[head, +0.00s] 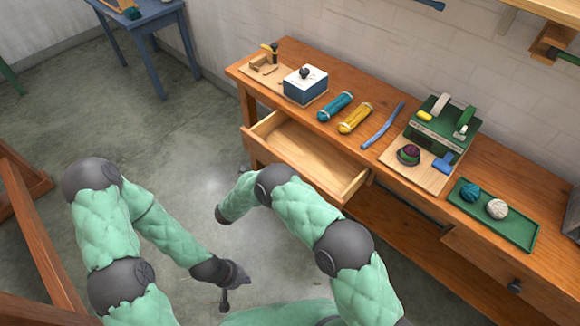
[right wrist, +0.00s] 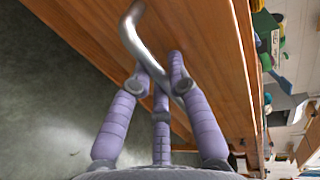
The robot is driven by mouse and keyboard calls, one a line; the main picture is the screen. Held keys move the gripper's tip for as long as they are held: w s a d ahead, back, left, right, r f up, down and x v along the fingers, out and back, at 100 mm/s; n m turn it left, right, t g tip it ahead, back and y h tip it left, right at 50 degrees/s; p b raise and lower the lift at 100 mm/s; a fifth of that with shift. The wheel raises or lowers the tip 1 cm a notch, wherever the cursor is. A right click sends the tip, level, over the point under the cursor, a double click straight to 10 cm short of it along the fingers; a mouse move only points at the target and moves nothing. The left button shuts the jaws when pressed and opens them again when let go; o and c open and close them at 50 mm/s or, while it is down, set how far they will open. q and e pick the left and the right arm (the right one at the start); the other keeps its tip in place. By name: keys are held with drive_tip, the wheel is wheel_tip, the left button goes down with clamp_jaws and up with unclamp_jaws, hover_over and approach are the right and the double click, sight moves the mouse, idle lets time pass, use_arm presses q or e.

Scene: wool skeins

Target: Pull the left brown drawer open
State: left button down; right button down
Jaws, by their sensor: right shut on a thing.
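The left brown drawer (head: 309,151) is pulled partway out of the wooden bench, and its inside looks empty. In the right wrist view, the brown drawer front (right wrist: 215,55) carries a curved silver handle (right wrist: 130,38). My right gripper (right wrist: 163,75) is shut on this handle, its purple fingers around the bar. My right gripper is hidden in the head view. My left gripper (head: 234,286) hangs low over the floor, away from the drawer, with its fingers apart and empty.
A blue table (head: 152,15) stands behind. Floor before the bench is clear.

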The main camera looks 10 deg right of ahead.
drive_tip(key=shift+f+v, duration=0.2)
drive_tip(key=shift+v, duration=0.7)
drive_tip(key=shift+f+v, duration=0.2)
drive_tip(key=shift+v, duration=0.75)
drive_tip(key=shift+a, duration=0.1)
drive_tip(key=c, duration=1.2)
unclamp_jaws()
drive_tip(key=shift+o, duration=0.2)
drive_tip(key=v, duration=0.7)
drive_tip(key=shift+s+a, duration=0.15)
drive_tip(key=shift+a, duration=0.05)
